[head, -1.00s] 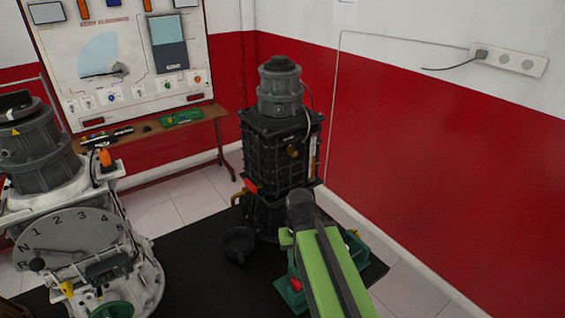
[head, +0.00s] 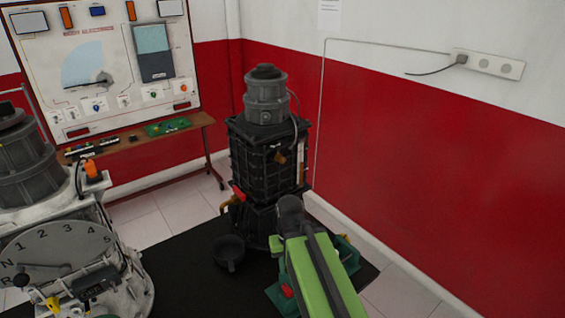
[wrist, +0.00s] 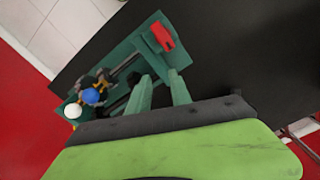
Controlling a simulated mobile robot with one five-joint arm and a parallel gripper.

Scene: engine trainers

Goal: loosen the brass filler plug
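The brass filler plug (head: 280,157) is a small brownish-gold knob on the upper face of the tall black engine unit (head: 262,178). It is not in the wrist view. My green arm reaches in from below, and its dark end stands in front of the engine's foot, below the plug and apart from it. In the wrist view my gripper (wrist: 163,78) shows two green fingers with a gap between them. It is open and empty, over a green stand (wrist: 120,62). The fingertips are hidden in the head view.
A grey gear trainer (head: 60,240) stands at the left. A black bowl (head: 229,252) lies on the dark mat (head: 185,262). A red block (wrist: 162,37) and blue and white knobs (wrist: 91,96) are on the green stand. The red wall (head: 440,170) bounds the right.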

